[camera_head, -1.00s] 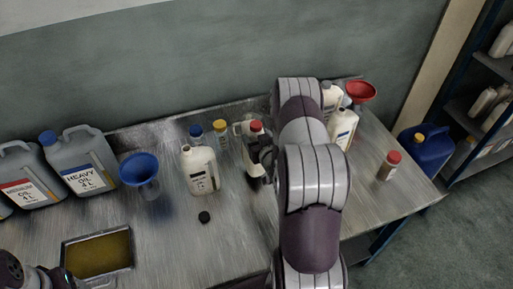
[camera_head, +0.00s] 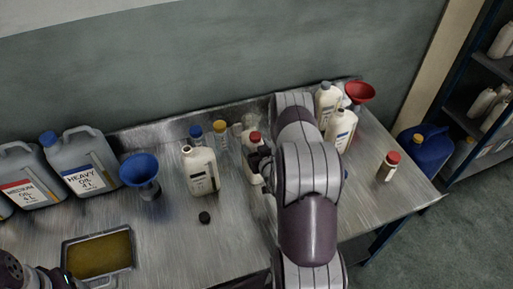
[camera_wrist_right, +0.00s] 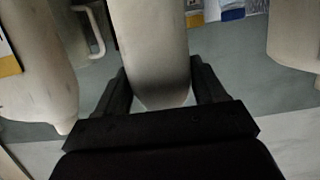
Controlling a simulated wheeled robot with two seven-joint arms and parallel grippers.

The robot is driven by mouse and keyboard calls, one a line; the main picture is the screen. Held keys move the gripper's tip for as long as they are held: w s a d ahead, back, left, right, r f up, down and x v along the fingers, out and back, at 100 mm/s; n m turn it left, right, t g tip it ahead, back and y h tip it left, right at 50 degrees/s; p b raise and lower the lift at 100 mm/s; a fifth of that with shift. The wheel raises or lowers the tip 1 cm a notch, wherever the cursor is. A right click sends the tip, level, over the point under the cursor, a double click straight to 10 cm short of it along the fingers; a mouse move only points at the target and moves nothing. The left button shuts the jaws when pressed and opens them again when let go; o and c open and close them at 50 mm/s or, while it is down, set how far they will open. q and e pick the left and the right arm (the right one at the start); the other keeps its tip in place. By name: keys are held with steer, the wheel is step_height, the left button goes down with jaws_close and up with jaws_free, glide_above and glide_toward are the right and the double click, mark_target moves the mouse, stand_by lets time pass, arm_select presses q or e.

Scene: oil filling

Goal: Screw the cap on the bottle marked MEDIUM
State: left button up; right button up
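A grey jug whose label reads MEDIUM OIL (camera_head: 24,180) stands at the far left. A white bottle (camera_head: 202,175) stands mid-table with a dark open mouth; its label is too small to read. A small black cap (camera_head: 204,217) lies in front of it. A pale bottle with a red cap (camera_head: 254,137) stands to its right. My right gripper (camera_head: 260,161) is at that bottle, partly hidden by my arm. In the right wrist view, the fingers (camera_wrist_right: 160,88) flank a pale bottle body (camera_wrist_right: 153,40) closely on both sides. My left gripper (camera_head: 45,279) is at the lower left, mostly cut off.
A blue funnel (camera_head: 140,170) and a HEAVY OIL jug (camera_head: 82,165) stand left. Jars with blue (camera_head: 196,131) and yellow (camera_head: 220,127) lids stand behind. Other white bottles (camera_head: 341,130) and a red funnel (camera_head: 359,91) are right. A tray (camera_head: 68,252) lies front left.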

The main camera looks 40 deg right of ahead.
steer(key=shift+o, duration=1.3)
steer(key=shift+r, duration=0.1)
steer(key=shift+r, duration=0.1)
steer(key=b+v, duration=0.1)
steer(key=v, duration=1.1)
steer(key=shift+b, duration=0.4)
